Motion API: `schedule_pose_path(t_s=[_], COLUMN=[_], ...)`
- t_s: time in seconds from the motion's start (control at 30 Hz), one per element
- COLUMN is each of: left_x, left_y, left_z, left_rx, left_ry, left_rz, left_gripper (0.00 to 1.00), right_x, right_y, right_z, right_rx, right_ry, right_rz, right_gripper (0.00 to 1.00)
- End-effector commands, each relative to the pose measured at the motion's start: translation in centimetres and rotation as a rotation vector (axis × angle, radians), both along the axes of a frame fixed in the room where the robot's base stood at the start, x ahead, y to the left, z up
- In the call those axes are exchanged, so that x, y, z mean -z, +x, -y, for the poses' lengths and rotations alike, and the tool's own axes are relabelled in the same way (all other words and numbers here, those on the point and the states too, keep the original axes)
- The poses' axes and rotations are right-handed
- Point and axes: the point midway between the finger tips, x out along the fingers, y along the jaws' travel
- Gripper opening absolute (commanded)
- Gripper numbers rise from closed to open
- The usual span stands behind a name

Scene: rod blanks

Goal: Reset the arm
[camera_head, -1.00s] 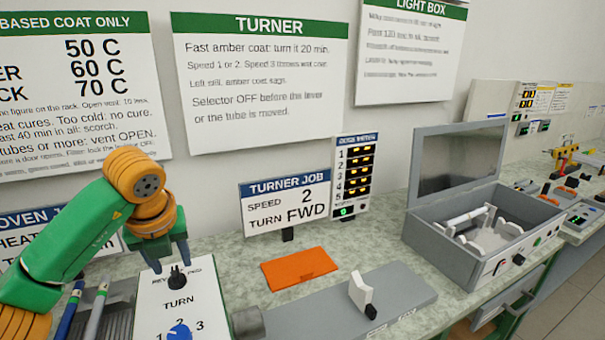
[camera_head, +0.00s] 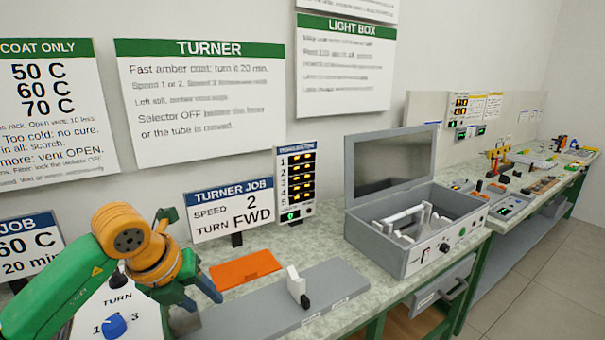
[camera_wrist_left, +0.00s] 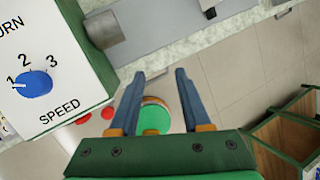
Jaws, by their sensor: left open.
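My left arm comes in from the left in the head view. Its gripper (camera_head: 200,296) is open, tilted, in front of the near left end of the grey turner bed (camera_head: 265,305). In the left wrist view the two blue fingers (camera_wrist_left: 160,74) are spread, nothing between their tips, with floor beyond. The white turner control box (camera_head: 128,292) is partly hidden behind my arm. Its blue speed knob (camera_head: 113,326) also shows in the left wrist view (camera_wrist_left: 35,82), its pointer near 1. My right gripper is not in view.
A white upright support (camera_head: 296,283) stands on the turner bed. An orange mat (camera_head: 245,268) lies behind it. The open grey light box (camera_head: 400,258) stands to the right, then another bench (camera_head: 520,185). The TURNER JOB sign (camera_head: 230,209) stands at the back.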

Motion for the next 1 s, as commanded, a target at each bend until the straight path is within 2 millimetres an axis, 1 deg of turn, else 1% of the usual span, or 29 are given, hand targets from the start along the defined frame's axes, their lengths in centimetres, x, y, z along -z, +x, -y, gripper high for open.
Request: schedule_pose_path(t_s=[0.03, 0.07, 0.1, 0.13, 0.17, 0.2, 0.27, 0.3, 0.33, 0.37, 0.4, 0.43, 0.47, 0.5, 0.53, 0.57, 0.6, 0.63, 0.67, 0.7, 0.73, 0.77, 0.8, 0.87, 0.9, 0.97, 1.0], left_x=[0.6, 0.8, 1.1, 1.3, 1.4, 1.4, 1.0, 0.2, -0.7, -2.2, -4.8, -7.1, -9.2, -11.3, -11.9, -11.5, -9.6, -7.5, -5.0, -1.4, 1.4, 4.1, 7.4, 11.7, 14.0, 17.0, 18.7], left_y=[-0.1, -0.2, -0.4, -0.6, -0.9, -1.5, -2.6, -3.6, -4.5, -5.5, -6.7, -7.0, -6.9, -5.8, -4.6, -3.2, -1.4, -0.6, -0.1, -0.1, -0.5, -1.2, -2.4, -4.8, -6.6, -9.2, -11.1], left_z=[1.8, 3.1, 4.9, 6.3, 7.9, 10.1, 13.6, 16.2, 18.2, 20.1, 22.0, 22.5, 22.1, 20.3, 18.2, 15.7, 12.1, 9.7, 7.7, 5.4, 4.0, 2.9, 1.8, 0.7, 0.3, 0.0, -0.1], left_rx=[0.054, 0.091, 0.142, 0.180, 0.220, 0.273, 0.350, 0.399, 0.430, 0.448, 0.438, 0.392, 0.310, 0.142, -0.019, -0.214, -0.497, -0.697, -0.889, -1.129, -1.296, -1.448, -1.626, -1.844, -1.964, -2.110, -2.192], left_ry=[-0.047, -0.087, -0.146, -0.194, -0.249, -0.331, -0.484, -0.615, -0.737, -0.887, -1.123, -1.310, -1.493, -1.715, -1.855, -1.968, -2.065, -2.096, -2.100, -2.074, -2.036, -1.986, -1.907, -1.777, -1.688, -1.556, -1.468], left_rz=[0.004, 0.009, 0.019, 0.026, 0.034, 0.044, 0.063, 0.079, 0.095, 0.116, 0.150, 0.181, 0.213, 0.257, 0.285, 0.307, 0.327, 0.331, 0.326, 0.311, 0.291, 0.267, 0.230, 0.170, 0.126, 0.061, 0.019], left_gripper=[0.47, 0.47, 0.47, 0.47, 0.47, 0.47, 0.47, 0.47, 0.47, 0.47, 0.47, 0.47, 0.47, 0.47, 0.47, 0.47, 0.47, 0.47, 0.47, 0.47, 0.47, 0.47, 0.47, 0.47, 0.47, 0.47, 0.47], right_x=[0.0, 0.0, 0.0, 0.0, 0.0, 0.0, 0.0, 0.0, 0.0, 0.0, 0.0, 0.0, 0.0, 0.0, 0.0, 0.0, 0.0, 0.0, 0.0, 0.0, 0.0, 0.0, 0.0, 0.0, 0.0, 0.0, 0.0], right_y=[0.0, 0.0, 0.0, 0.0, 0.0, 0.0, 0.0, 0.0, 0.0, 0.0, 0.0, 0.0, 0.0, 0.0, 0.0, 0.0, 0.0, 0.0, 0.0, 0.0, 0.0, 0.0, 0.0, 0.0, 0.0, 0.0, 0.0], right_z=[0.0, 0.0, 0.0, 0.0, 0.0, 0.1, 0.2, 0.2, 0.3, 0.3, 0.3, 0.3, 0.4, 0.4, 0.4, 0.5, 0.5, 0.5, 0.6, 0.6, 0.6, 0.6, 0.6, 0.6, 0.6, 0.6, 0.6], right_rx=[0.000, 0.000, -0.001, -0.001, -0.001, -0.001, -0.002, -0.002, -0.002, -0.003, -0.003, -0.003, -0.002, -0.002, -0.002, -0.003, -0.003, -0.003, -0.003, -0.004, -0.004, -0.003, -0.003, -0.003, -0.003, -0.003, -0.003], right_ry=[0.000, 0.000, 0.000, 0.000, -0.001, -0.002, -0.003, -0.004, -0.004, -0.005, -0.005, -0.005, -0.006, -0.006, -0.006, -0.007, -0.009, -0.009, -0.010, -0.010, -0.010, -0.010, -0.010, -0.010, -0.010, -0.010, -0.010], right_rz=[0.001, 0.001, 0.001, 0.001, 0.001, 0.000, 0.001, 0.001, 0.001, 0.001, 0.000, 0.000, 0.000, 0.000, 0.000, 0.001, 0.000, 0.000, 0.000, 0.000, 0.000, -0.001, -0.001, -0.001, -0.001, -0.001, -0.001], right_gripper=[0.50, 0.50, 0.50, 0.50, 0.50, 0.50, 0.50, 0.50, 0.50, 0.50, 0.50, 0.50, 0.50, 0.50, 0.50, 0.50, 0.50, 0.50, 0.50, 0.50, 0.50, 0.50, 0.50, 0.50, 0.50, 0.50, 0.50])
